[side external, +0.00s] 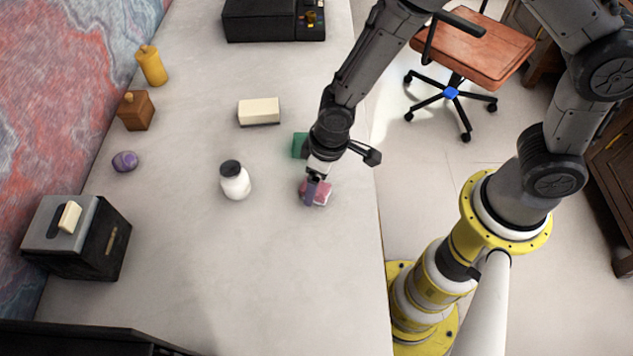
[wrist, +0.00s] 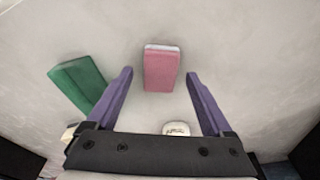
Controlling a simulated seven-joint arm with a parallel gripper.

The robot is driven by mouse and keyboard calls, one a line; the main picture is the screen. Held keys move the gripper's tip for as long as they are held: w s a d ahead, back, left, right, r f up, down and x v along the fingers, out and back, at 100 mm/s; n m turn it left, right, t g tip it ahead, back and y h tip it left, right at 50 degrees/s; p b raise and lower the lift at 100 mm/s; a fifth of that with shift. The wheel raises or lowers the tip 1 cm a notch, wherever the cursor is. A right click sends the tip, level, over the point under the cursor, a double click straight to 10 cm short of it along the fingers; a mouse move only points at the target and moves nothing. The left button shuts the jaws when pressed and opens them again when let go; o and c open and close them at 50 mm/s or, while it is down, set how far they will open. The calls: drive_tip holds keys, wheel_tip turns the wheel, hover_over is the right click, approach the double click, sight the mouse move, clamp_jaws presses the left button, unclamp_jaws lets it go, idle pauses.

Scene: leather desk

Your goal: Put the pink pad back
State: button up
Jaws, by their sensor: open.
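The pink pad (side external: 321,192) lies on the pale desk, near its right edge in the side view. It also shows in the wrist view (wrist: 161,72), just beyond and between the fingertips, with a pale strip along its far end. My gripper (side external: 312,190) is above the desk at the pad and partly covers it. In the wrist view my gripper (wrist: 160,72) has its two purple fingers spread apart, with nothing held between them.
A green block (side external: 299,145) lies close by. A white jar with a dark lid (side external: 235,182) stands to the left. A cream block (side external: 259,111), purple stone (side external: 125,161), wooden block (side external: 136,110), yellow candle (side external: 151,65) and black box (side external: 75,245) are farther off. The desk's front middle is clear.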

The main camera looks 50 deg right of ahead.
sight(325, 190)
drive_tip(key=s+d+r+m+t, duration=0.15)
drive_tip(key=d+r, duration=0.25)
drive_tip(key=r, duration=0.6)
drive_tip(key=s+d+r, duration=0.2)
drive_tip(key=d+r, duration=0.3)
drive_tip(key=r, duration=0.6)
drive_tip(key=s+d+r+m+t, duration=0.2)
drive_tip(key=s+d+r, duration=0.3)
drive_tip(key=s+d, duration=0.4)
drive_tip(key=s+m, duration=0.1)
drive_tip(key=s, duration=0.1)
drive_tip(key=shift+s+r+h, duration=0.3)
drive_tip(key=shift+r+h, duration=0.1)
